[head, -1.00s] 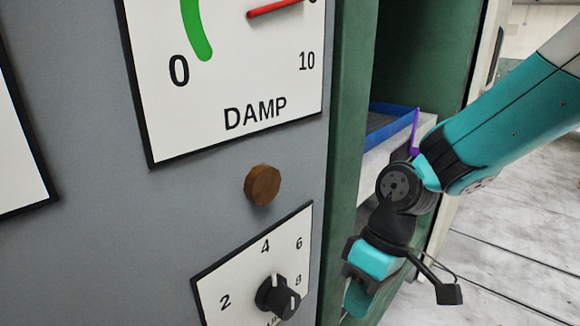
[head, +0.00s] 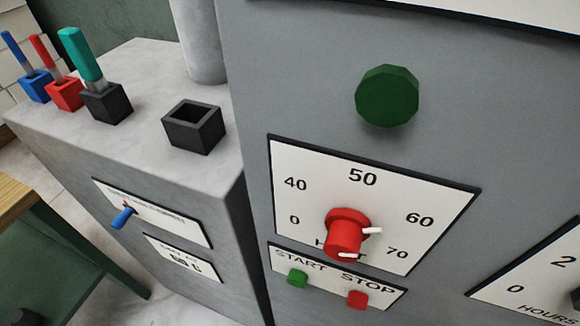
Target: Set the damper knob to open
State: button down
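No control that I can read as the damper knob shows in the head view now. A red knob (head: 345,235) sits on a white dial plate (head: 300,190) marked 0, 40, 50, 60 and 70. The knob covers part of the plate's word, and I cannot tell its exact setting. A blue lever (head: 123,216) sticks out of a small white plate on the lower cabinet at left; that plate's lettering is too small to read. My gripper is out of view.
A green START button (head: 297,279) and a red STOP button (head: 357,300) sit below the dial. A green round fitting (head: 387,96) is above it. An open black holder (head: 194,127) and several coloured handled tools stand on the grey cabinet top (head: 150,75).

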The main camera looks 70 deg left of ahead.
aim_at(118, 222)
jog(key=u, duration=2.9)
